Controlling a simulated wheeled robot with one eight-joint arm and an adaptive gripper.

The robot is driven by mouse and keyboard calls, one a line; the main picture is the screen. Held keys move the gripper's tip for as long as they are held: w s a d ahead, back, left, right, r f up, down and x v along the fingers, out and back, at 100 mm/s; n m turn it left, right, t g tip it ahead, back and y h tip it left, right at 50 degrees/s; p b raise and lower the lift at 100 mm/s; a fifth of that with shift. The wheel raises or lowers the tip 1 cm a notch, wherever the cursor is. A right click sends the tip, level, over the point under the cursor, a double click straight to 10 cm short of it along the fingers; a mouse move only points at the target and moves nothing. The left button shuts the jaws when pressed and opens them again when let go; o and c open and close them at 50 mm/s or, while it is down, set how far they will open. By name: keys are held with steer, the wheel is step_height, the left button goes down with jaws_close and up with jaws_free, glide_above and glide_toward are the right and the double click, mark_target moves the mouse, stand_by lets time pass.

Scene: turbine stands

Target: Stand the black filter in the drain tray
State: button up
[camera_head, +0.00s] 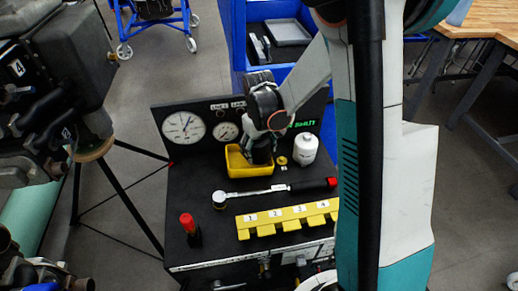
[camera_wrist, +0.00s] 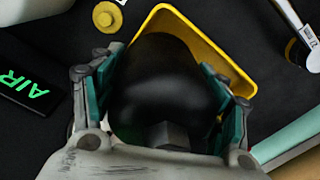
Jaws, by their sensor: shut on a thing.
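The black filter (camera_wrist: 165,82) is between the two fingers of my gripper (camera_wrist: 168,108), which is shut on it. In the head view my gripper (camera_head: 262,135) points down at the yellow drain tray (camera_head: 233,160), and the filter is mostly hidden below it, over or inside the tray's right part. In the wrist view the tray's yellow wall (camera_wrist: 205,38) shows behind and to the right of the filter. The filter looks roughly upright. I cannot tell whether its lower end touches the tray floor.
A white canister (camera_head: 305,148) and a small yellow cap (camera_head: 282,160) stand close to the tray's right. A gauge panel (camera_head: 205,125) rises behind. In front lie a torque wrench (camera_head: 265,191), a numbered yellow rack (camera_head: 290,218) and a red-topped black item (camera_head: 190,231).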

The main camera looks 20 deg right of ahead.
mark_target(258, 146)
steer(key=shift+o, duration=0.3)
steer(key=shift+s+a+f+b, duration=0.15)
steer(key=shift+f+b, duration=0.15)
steer(key=shift+f, duration=0.25)
steer(key=o, duration=1.8)
steer(key=shift+c, duration=0.2)
steer(key=shift+o, duration=1.3)
steer(key=shift+w, duration=0.2)
steer(key=shift+o, duration=0.7)
steer(key=shift+r, duration=0.1)
steer(key=shift+r+p, duration=2.4)
steer(key=shift+r, duration=1.15)
